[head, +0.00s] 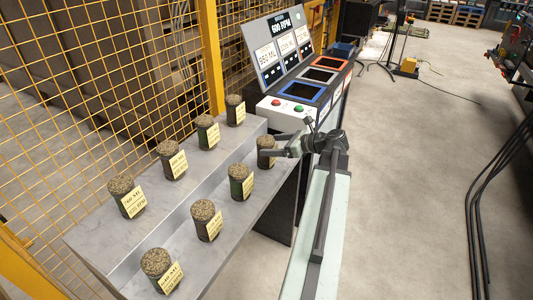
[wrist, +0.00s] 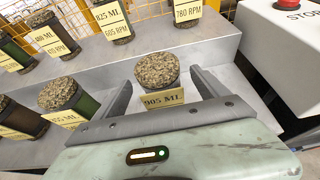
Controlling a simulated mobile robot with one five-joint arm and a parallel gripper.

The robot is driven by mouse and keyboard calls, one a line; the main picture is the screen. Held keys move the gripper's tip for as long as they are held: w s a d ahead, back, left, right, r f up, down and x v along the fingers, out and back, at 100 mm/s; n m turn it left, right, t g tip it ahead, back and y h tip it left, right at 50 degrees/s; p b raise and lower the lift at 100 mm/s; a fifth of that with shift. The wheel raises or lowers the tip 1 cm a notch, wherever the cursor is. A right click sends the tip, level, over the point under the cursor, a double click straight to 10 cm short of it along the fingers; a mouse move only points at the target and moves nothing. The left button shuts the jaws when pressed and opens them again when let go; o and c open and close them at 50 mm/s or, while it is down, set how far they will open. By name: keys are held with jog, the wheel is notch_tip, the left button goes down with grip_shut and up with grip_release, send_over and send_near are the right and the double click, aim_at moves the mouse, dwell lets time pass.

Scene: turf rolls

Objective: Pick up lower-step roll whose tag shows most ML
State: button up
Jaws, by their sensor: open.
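Several dark green turf rolls with speckled tops stand upright on the lower step (head: 140,270), with yellow tags. The roll at its far end (head: 266,145) shows a tag reading 905 ML in the wrist view (wrist: 157,68). My gripper (head: 281,147) is open beside this roll. In the wrist view the jaws (wrist: 161,80) reach to either side of it, with no clear contact. The neighbouring lower roll (wrist: 62,94) has a partly cut-off tag that seems to end in 55 ML. The nearer lower rolls (head: 205,211) (head: 157,262) have tags too small to read surely.
More tagged rolls stand on the upper step, one reading 825 ML (wrist: 110,18). A yellow mesh fence (head: 110,90) runs behind. A console with screens and buttons (head: 298,105) stands just beyond the steps' far end.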

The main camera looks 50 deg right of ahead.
aim_at(260, 145)
jog(key=b+x, duration=0.2)
jog(key=x, duration=0.4)
jog(key=shift+w+a+f, duration=0.1)
grip_shut()
